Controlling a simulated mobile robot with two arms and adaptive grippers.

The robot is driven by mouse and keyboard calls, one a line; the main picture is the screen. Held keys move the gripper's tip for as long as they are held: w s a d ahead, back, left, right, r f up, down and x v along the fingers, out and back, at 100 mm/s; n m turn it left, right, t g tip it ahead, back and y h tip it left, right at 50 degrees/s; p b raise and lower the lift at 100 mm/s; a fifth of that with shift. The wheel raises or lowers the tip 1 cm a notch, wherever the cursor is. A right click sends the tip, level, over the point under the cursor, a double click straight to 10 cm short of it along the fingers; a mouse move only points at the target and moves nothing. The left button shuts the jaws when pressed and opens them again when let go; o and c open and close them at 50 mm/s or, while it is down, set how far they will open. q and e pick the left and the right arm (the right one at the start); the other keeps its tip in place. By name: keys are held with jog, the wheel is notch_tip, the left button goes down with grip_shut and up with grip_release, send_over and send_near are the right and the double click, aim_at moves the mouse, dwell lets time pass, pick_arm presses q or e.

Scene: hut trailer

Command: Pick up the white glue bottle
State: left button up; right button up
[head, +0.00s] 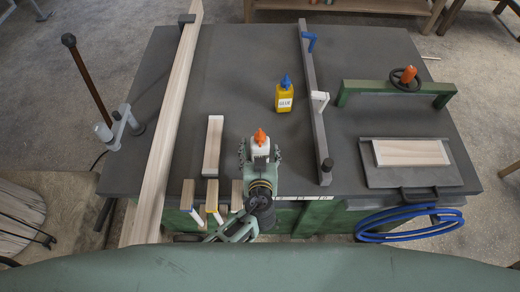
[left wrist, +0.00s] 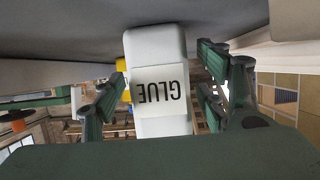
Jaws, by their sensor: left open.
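The white glue bottle (head: 262,152) with an orange cap stands on the dark table near its front edge. My left gripper (head: 259,160) is right at it, with one finger on each side of the bottle. In the left wrist view the white bottle (left wrist: 158,85) appears upside down, its "GLUE" label facing the camera, between the spread green fingers of my left gripper (left wrist: 160,100). The gripper is open; a gap shows beside the right finger. The bottle's base seems to rest on the tabletop. My right gripper is not in view.
A yellow glue bottle (head: 284,98) with a blue cap stands behind. A long wooden board (head: 168,130) lies left, a short wood block (head: 213,146) nearer. A grey bar (head: 314,105), green clamp frame (head: 360,87) and framed panel (head: 411,153) are to the right.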

pick_arm(q)
jog(key=shift+c, duration=0.2)
jog(key=c, duration=1.5)
